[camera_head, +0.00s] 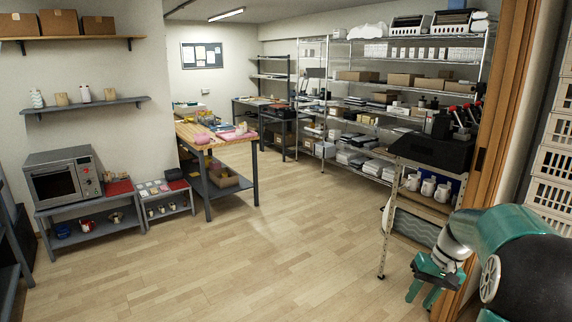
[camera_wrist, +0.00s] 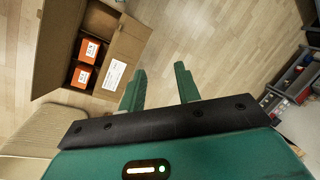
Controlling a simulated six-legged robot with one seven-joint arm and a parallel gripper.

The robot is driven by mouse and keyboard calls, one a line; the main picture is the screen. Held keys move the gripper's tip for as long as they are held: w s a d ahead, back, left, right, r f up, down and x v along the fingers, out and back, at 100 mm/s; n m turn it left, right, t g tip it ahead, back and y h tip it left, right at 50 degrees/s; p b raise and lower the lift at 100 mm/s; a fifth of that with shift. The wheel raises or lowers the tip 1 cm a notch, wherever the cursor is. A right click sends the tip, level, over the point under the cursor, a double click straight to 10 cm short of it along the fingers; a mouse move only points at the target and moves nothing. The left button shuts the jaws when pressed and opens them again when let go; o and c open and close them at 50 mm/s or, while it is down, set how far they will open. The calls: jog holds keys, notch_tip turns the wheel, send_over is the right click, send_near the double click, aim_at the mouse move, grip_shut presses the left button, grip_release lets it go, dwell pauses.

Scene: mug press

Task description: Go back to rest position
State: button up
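My gripper (camera_head: 430,292) hangs at the lower right of the head view, below and in front of the metal cart, with the teal arm behind it. In the wrist view my gripper (camera_wrist: 160,84) has its two teal fingers apart, with only wooden floor seen between them. It is empty. The black press machines with red knobs (camera_head: 460,118) stand on top of the cart at the right. White mugs (camera_head: 428,187) stand on the cart's shelf below them, apart from the gripper.
An open cardboard box (camera_wrist: 120,52) with orange packages (camera_wrist: 86,51) lies beside the fingers in the wrist view. A wooden-topped workbench (camera_head: 215,134), a microwave-like oven (camera_head: 60,176) on a low grey table, and tall wire shelving (camera_head: 400,70) stand around. The middle floor (camera_head: 240,245) is clear.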

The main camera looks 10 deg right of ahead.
jog(key=s+a+r+n+h, duration=0.1)
jog(key=a+r, duration=0.2)
jog(key=a, duration=0.3)
jog(key=s+a+r+n+t+h, duration=0.1)
jog(key=s+a+r, duration=0.15)
jog(key=a, duration=0.35)
jog(key=s+a+r+h, duration=0.1)
jog(key=a+r, duration=0.2)
jog(key=a, duration=0.3)
jog(key=s+a+n+t, duration=0.2)
jog(key=s+a+t, duration=0.1)
jog(key=s+a, duration=0.7)
jog(key=shift+s+a+r+n+t+h, duration=0.3)
jog(key=shift+a+r+t, duration=0.15)
jog(key=shift+a, duration=0.25)
jog(key=shift+s+d, duration=0.1)
jog(key=shift+s, duration=0.05)
